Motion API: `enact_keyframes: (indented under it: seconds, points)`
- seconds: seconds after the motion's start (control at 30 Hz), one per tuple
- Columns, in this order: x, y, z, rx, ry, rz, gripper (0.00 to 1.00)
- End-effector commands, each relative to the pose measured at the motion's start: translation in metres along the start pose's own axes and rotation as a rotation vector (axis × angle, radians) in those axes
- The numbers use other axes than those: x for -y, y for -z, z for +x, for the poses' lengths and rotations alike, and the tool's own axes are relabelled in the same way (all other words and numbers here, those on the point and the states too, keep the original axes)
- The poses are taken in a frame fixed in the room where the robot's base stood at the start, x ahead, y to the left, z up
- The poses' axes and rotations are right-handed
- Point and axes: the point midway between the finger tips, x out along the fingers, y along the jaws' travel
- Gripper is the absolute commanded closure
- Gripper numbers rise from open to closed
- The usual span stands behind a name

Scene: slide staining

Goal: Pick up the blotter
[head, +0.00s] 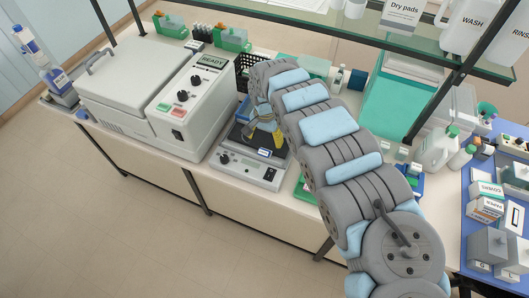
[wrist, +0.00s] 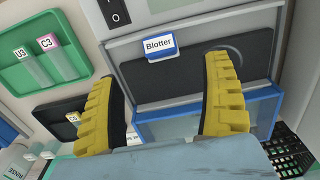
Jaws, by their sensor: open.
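The blotter (wrist: 161,46) shows in the wrist view as a small white block with a blue edge, labelled "Blotter". It sits at the edge of a dark plate. My gripper (wrist: 168,95) is open, with its two yellow ridged fingers wide apart and nothing between them. The blotter lies beyond the fingertips, apart from them. In the head view my gripper (head: 267,138) is low over the small bench device, and a small blue and white piece (head: 265,153), likely the blotter, shows beside it.
A green tray (wrist: 25,78) with slides marked U3 and C3 lies left in the wrist view. A blue-framed panel (wrist: 185,127) shows behind the fingers. In the head view, a large machine marked READY (head: 210,98) stands left of my gripper, and a glass shelf (head: 330,35) runs above.

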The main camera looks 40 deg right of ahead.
Motion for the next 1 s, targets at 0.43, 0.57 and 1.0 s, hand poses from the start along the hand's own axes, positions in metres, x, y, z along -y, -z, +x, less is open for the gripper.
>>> enact_keyframes:
  seconds: [0.43,0.57,1.0]
  points:
    - [0.000,0.001,0.031,-0.001,0.000,0.002,0.20]
    - [0.000,0.000,0.034,-0.001,0.000,0.001,0.20]
    - [0.002,-0.003,0.071,0.002,0.001,0.001,0.20]
